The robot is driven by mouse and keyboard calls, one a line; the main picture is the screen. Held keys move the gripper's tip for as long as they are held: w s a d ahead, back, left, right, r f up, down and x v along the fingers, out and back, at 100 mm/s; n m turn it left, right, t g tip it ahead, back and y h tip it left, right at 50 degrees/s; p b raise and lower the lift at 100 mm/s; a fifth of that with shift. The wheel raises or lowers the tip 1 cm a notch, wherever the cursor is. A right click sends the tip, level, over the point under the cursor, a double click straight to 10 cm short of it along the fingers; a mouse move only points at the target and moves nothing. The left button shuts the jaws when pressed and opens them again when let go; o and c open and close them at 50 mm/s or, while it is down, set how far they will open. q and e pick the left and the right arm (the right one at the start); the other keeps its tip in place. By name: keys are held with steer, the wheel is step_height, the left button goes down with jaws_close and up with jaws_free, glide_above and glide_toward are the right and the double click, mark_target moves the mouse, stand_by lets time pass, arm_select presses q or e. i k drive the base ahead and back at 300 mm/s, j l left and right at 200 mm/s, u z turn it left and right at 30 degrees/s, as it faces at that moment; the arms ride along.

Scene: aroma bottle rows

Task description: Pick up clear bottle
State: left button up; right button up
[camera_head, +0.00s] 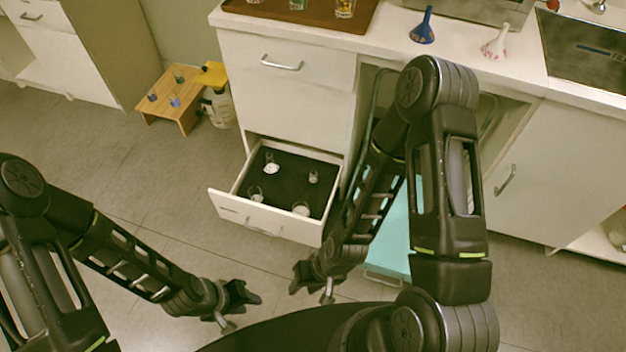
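Several small clear glass containers stand in the open lower drawer (228,203). One is at the back left (270,165), one at the back right (313,177), one at the front left (256,194) and one at the front right (301,209). They are too small to tell which is the clear bottle. My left gripper (244,294) is low over the floor, in front of the drawer and apart from it. My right gripper (300,277) is also low, in front of the drawer's right corner. Neither visibly holds anything, and their finger gaps are unclear.
A brown tray (325,22) with glass vessels is on the counter, beside a blue funnel (423,28) and a patterned funnel (496,44). A wooden stool (184,112) bears small bottles. My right arm covers part of the cabinet and a turquoise panel (397,240).

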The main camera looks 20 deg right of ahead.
mark_target(313, 175)
steer(key=i+j, duration=0.15)
steer(key=i, duration=0.2)
steer(key=i+j, duration=0.2)
steer(key=i, duration=0.15)
steer(key=i+j, duration=0.15)
steer(key=i, duration=0.2)
steer(key=z, duration=2.5)
